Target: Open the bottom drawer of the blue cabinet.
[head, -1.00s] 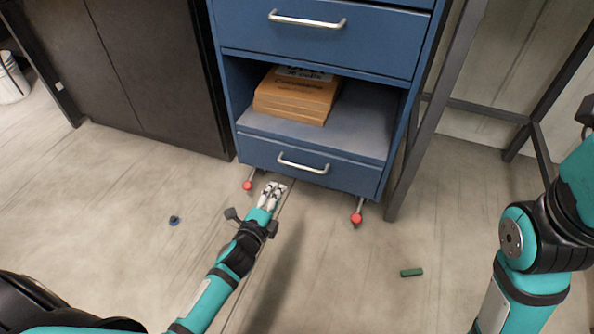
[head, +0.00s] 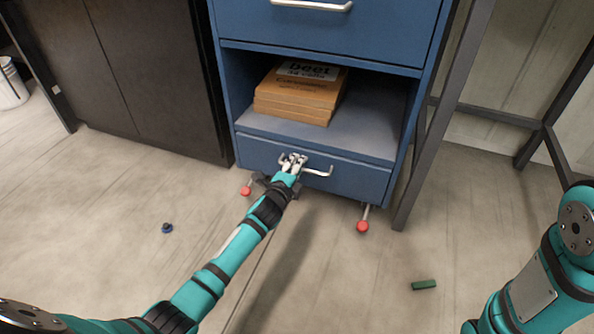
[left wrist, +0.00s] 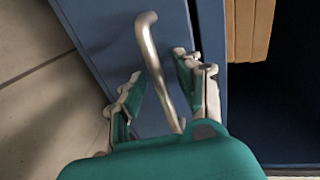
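The blue cabinet (head: 228,100) stands ahead of me. Its bottom drawer (head: 350,181) is shut, below an open shelf, and has a silver bar handle (head: 318,172). My left gripper (head: 293,160) is at this handle, over its left part in the head view. In the left wrist view the left gripper's fingers (left wrist: 160,88) are apart, with the handle (left wrist: 152,58) passing between them; a gap shows beside the bar. My right arm is at the right edge of the head view, but its gripper is not in view.
Brown boxes (head: 290,107) lie on the open shelf. Red-tipped feet (head: 362,226) stick out under the cabinet. A dark cabinet (head: 150,80) stands to the left, a grey metal frame (head: 440,130) to the right. A green piece (head: 424,285) and blue piece (head: 167,228) lie on the floor.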

